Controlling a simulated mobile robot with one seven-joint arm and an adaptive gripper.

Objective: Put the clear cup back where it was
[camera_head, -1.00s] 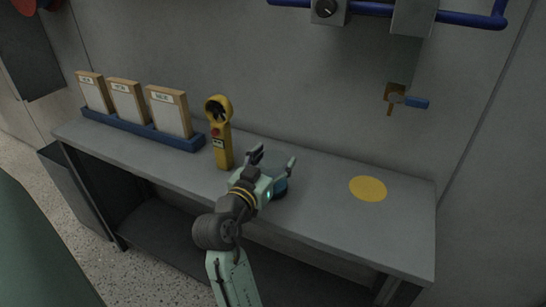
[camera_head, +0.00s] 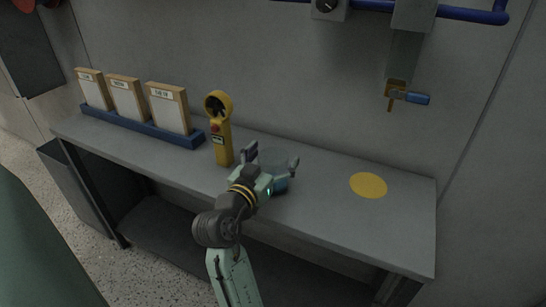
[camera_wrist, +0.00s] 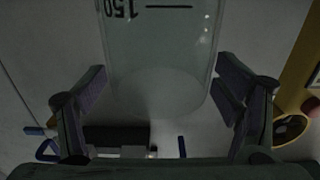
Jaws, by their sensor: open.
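The clear cup (camera_head: 272,160) stands on the grey bench, to the right of the yellow handheld device, with blue at its lower part. In the wrist view the cup (camera_wrist: 160,50) fills the upper middle, with an upside-down "150" mark and a line on its wall. My gripper (camera_head: 271,157) is open, with one finger on each side of the cup. In the wrist view a gap shows beside the left finger; contact on the right is unclear. My gripper partly hides the cup's lower part in the head view.
The yellow device (camera_head: 219,130) stands close on the left of my gripper. A blue rack (camera_head: 140,128) with framed boards is farther left. A flat yellow disc (camera_head: 368,185) lies on the bare right part of the bench (camera_head: 330,205). A blue-handled valve (camera_head: 408,96) sticks out from the wall.

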